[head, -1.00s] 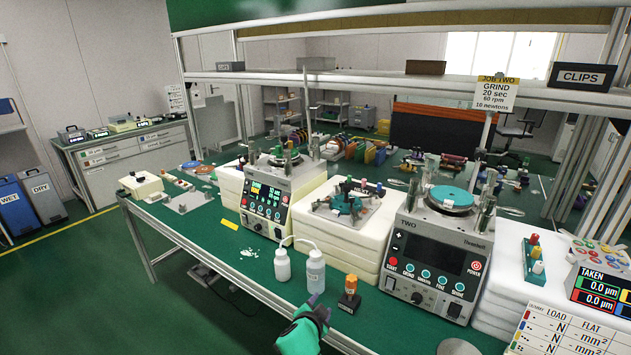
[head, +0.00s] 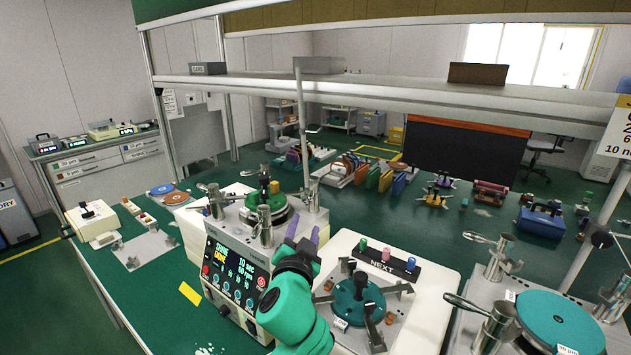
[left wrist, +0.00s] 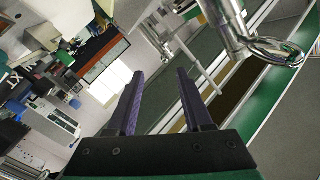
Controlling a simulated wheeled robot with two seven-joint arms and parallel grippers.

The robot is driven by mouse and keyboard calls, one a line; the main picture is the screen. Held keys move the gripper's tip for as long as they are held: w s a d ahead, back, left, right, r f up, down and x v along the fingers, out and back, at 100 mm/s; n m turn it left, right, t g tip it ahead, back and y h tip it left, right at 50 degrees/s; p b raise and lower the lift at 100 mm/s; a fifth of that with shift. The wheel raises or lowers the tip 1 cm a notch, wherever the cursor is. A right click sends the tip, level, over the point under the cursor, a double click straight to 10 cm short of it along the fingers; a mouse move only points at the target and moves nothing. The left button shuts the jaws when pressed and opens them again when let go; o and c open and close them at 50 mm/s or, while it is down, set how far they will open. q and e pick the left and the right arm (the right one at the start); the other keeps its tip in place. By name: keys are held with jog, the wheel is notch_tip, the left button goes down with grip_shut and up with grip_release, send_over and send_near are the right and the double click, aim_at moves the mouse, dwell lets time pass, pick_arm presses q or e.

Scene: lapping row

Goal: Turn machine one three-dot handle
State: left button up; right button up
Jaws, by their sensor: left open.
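Machine one (head: 235,275) is the left machine, with a lit screen and a row of knobs. Metal posts with handles stand around its top plate: one at the left (head: 214,200), one at the front (head: 265,228), and one toward the right rear (head: 310,190). I cannot make out dots on any handle. My left gripper (head: 306,234) is open and empty at the machine's right front, right of the front post; its arm covers part of the machine's right side. In the left wrist view the open fingers (left wrist: 158,75) have nothing between them. A looped metal handle (left wrist: 275,50) shows at upper right, apart from them.
A fixture plate with a teal disc (head: 358,298) and a NEXT rack (head: 385,262) stand right of my gripper. Machine two's teal plate (head: 560,320) is at lower right. A shelf beam (head: 400,92) crosses above. A thin upright rod (head: 302,120) rises behind machine one.

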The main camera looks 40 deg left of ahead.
aim_at(310, 199)
pick_arm(q)
jog(key=p+x, duration=0.1)
jog(key=x, duration=0.2)
jog(key=r+p+x, duration=0.1)
jog(key=x, duration=0.3)
jog(key=p+x, duration=0.1)
jog(key=x, duration=0.3)
jog(key=shift+a+r, duration=0.15)
jog(key=shift+r, duration=0.15)
jog(key=shift+p+x, duration=0.3)
jog(key=shift+x, duration=0.85)
jog(key=shift+f, duration=0.1)
jog(key=c, duration=0.7)
jog(key=shift+w, duration=0.1)
grip_shut()
pick_arm(e)
jog(key=r, duration=0.1)
jog(key=s+r, duration=0.1)
jog(key=r, duration=0.1)
jog(key=shift+r, duration=0.2)
jog(key=shift+d, duration=0.25)
